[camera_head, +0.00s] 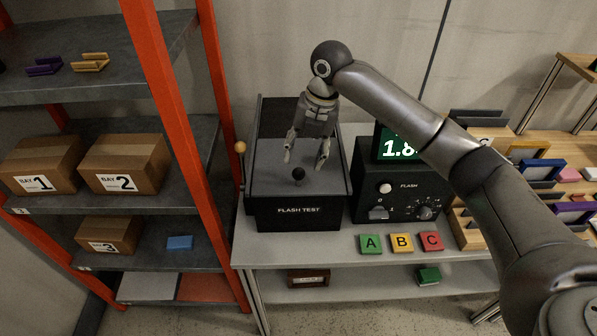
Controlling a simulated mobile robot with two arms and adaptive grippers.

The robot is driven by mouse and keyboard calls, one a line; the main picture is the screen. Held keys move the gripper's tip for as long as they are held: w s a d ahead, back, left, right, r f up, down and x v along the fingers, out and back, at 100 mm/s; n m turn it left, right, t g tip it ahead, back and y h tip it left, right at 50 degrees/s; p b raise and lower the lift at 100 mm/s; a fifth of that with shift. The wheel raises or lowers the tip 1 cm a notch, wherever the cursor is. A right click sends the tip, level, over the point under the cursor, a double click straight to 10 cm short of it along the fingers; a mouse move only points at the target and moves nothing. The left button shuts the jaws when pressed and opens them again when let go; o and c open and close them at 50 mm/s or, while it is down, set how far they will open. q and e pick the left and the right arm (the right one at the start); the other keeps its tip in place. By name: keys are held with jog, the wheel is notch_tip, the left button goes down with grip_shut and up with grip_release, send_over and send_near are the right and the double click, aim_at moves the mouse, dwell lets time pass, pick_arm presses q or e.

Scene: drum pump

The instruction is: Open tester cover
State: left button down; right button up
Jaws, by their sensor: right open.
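The flash tester (299,211) is a dark box with "FLASH TEST" on its front, standing on the left of the grey bench. Its cover (272,180) looks flat and shut, with a round black knob (299,174) near the front edge. My right gripper (306,164) points down over the cover, just behind and above the knob. Its two fingers are spread apart with nothing between them. I cannot tell whether a finger touches the cover. My left gripper is not in view.
A control box with a green display (400,149) stands right of the tester. Green, yellow and red blocks A, B, C (401,243) lie on the bench front. An orange-post shelf (191,130) with boxes stands close on the left. A lever with an orange ball (240,147) rises at the tester's left.

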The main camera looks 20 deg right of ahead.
aim_at(300, 170)
jog(key=f, duration=0.2)
jog(key=a+f+p, duration=0.1)
jog(key=f, duration=0.4)
jog(key=shift+w+a+f+p, duration=0.2)
jog(key=shift+w+f+p, duration=0.15)
jog(key=shift+w, duration=0.05)
jog(key=shift+c, duration=0.3)
grip_shut()
